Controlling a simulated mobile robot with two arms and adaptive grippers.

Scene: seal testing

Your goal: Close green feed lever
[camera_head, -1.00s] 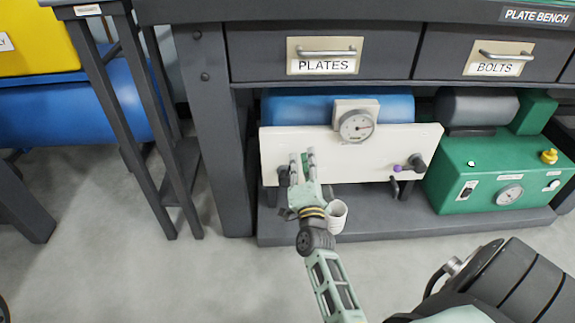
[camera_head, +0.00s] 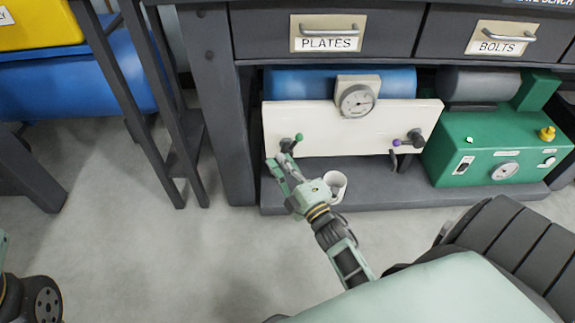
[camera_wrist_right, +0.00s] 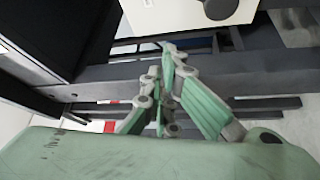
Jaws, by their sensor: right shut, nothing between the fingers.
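The green feed lever (camera_head: 299,138) is a short dark lever with a green tip, on a dark valve body at the left of the cream panel (camera_head: 345,135). Its tip points up and to the right. My right gripper (camera_head: 276,163) is shut and empty, just below and left of the valve, apart from the green tip. In the right wrist view my fingers (camera_wrist_right: 170,52) are together below the cream panel (camera_wrist_right: 160,14); the green tip does not show there. My left gripper is not in view.
A white cup (camera_head: 336,186) stands on the low shelf (camera_head: 400,193) beside my right gripper. A green pump box (camera_head: 480,150) is farther right. Dark bench legs (camera_head: 222,120) stand left.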

